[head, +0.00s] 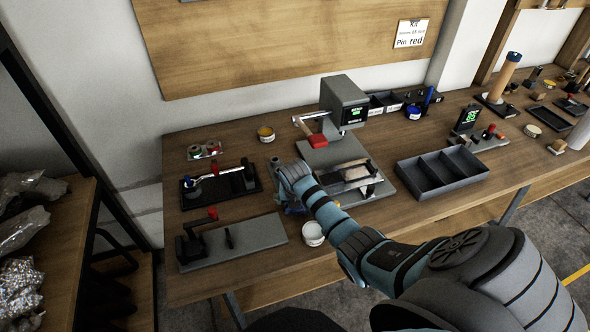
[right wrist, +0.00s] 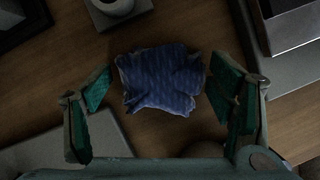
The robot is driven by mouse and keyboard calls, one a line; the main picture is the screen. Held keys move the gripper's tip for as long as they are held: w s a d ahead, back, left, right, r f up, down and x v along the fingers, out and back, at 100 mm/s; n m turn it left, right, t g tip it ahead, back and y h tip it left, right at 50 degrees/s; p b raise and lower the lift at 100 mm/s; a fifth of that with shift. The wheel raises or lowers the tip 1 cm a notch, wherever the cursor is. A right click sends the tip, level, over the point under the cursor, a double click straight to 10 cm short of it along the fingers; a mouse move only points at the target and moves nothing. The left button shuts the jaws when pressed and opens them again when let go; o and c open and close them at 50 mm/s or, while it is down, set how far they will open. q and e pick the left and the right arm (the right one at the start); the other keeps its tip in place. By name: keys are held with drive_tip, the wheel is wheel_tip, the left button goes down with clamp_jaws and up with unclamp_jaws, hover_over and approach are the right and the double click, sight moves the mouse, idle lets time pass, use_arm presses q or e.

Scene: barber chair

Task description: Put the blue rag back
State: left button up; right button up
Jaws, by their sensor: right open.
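The blue rag (right wrist: 162,80) lies crumpled on the wooden table in the right wrist view. My right gripper (right wrist: 160,105) is open above it, with one green-padded finger on each side of the rag and apart from it. In the head view a small part of the rag (head: 296,208) shows below my right wrist, which hides the rest. My left gripper is in neither view.
A grey plate with a clamp (head: 265,232) and a dark tray (head: 225,187) are left of my right arm. A white tin (head: 313,234) stands close by the arm. A grey press (head: 345,105) and an empty compartment tray (head: 440,172) are to the right.

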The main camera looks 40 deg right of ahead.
drive_tip(key=shift+r, duration=0.1)
drive_tip(key=shift+s+r, duration=0.1)
drive_tip(key=shift+r, duration=0.3)
drive_tip(key=p+v, duration=0.4)
drive_tip(key=v, duration=0.7)
drive_tip(key=shift+a+r, duration=0.15)
drive_tip(key=shift+a, duration=0.05)
